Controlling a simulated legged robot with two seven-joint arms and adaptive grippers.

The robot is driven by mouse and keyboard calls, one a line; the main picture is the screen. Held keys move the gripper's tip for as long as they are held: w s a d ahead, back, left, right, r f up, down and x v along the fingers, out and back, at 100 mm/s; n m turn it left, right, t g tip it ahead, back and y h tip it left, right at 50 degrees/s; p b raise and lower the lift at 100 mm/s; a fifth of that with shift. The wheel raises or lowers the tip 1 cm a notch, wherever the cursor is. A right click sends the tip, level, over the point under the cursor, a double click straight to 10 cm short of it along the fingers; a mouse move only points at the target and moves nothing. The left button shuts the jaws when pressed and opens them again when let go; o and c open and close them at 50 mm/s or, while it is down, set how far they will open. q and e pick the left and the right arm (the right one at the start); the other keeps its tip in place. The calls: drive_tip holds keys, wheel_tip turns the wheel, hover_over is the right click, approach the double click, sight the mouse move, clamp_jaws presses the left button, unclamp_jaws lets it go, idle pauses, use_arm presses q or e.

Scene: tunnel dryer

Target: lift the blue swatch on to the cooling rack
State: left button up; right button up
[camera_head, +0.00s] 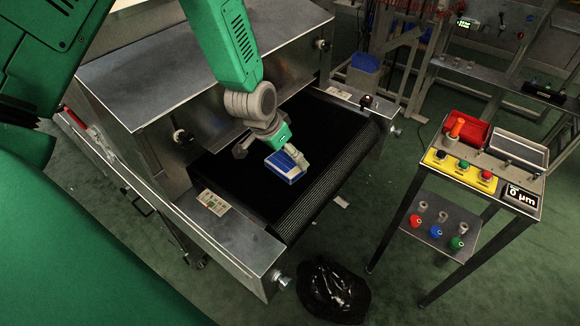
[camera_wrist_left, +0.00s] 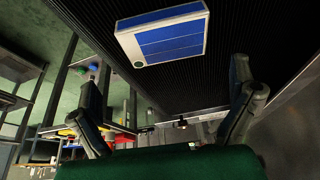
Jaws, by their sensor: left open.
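The blue swatch (camera_head: 284,168) is a flat block with a blue panelled face and pale edges. It lies on the black belt of the tunnel dryer. In the left wrist view the swatch (camera_wrist_left: 168,42) shows beyond the fingertips, with a small green dot at one corner. My left gripper (camera_head: 268,153) is open over the belt, right at the swatch; one finger overlaps its far right edge in the picture. In the left wrist view its fingers (camera_wrist_left: 165,82) are wide apart with nothing gripped. I cannot surely pick out the cooling rack. My right gripper is not in view.
The dryer's steel hood (camera_head: 200,60) stands close behind my left arm. A control panel (camera_head: 213,202) sits on the near side rail. A stand at right carries a red tray (camera_head: 466,130) and buttons. A black bag (camera_head: 333,290) lies on the floor. Much of the belt is bare.

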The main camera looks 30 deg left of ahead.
sight(284, 163)
use_arm(q)
drive_tip(key=shift+w+a+f, duration=0.15)
drive_tip(key=shift+a+f, duration=0.35)
drive_tip(key=shift+f, duration=0.2)
drive_tip(key=x, duration=0.4)
drive_tip(key=shift+a+f, duration=0.2)
drive_tip(key=shift+f, duration=0.2)
drive_tip(key=shift+d, duration=0.5)
drive_tip(key=c, duration=1)
drive_tip(key=shift+s+a, duration=0.25)
drive_tip(key=shift+a, duration=0.15)
drive_tip(key=shift+c, duration=0.6)
